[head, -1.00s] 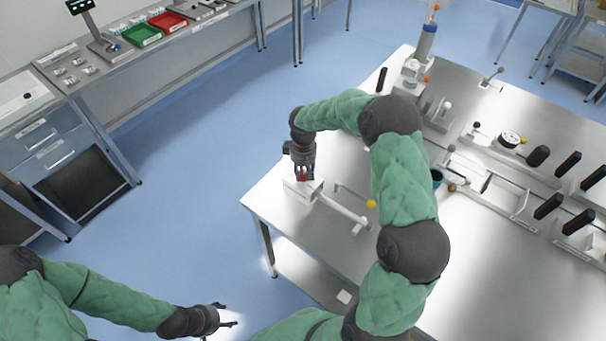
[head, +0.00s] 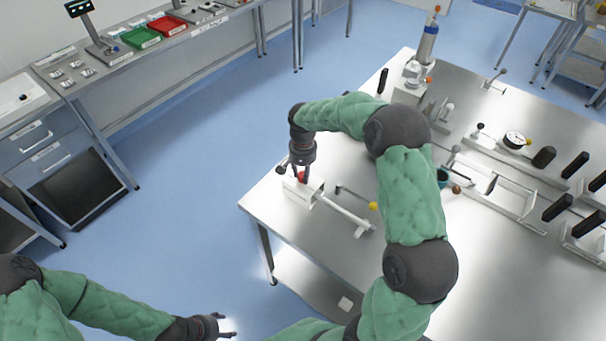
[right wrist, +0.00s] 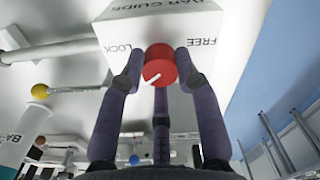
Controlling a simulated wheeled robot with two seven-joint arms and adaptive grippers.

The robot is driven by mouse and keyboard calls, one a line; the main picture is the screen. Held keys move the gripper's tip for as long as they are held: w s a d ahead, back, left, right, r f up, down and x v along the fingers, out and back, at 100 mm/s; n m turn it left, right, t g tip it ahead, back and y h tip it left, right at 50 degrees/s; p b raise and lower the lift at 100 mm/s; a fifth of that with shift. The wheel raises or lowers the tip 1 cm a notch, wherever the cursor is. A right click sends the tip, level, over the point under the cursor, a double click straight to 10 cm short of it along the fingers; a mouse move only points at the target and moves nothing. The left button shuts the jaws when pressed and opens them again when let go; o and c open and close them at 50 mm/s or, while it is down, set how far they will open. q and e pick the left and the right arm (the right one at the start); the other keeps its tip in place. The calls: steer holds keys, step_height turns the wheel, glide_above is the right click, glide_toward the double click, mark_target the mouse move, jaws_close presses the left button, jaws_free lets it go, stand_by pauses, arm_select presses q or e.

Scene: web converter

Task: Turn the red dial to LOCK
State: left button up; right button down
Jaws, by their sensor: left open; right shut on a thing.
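The red dial (right wrist: 161,65) sits on a white box (right wrist: 150,28) marked BAR GUIDE, with LOCK to the left of the dial and FREE to the right in the right wrist view. The dial's white line slants toward the lower left of that view. My right gripper (right wrist: 160,72) is shut on the dial, with fingers at both sides and one below. In the head view the dial (head: 301,176) shows as a bit of red under my right gripper (head: 300,172). My left gripper (head: 227,325) is open and empty at the bottom, away from the table.
The box stands at the left corner of a steel table (head: 290,235). A white bar (head: 345,216) and a yellow ball knob (head: 373,206) are beside it. Black handles and a gauge (head: 514,139) stand further right. Blue floor (head: 200,190) is clear to the left.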

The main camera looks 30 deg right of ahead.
steer(key=m+b, duration=0.1)
steer(key=m, duration=0.2)
steer(key=shift+m, duration=0.4)
steer(key=shift+a+m+b, duration=0.1)
steer(key=shift+m+b, duration=0.3)
steer(key=shift+m, duration=1.5)
steer(key=c, duration=0.9)
jaws_free()
step_height(320, 180, up, 12)
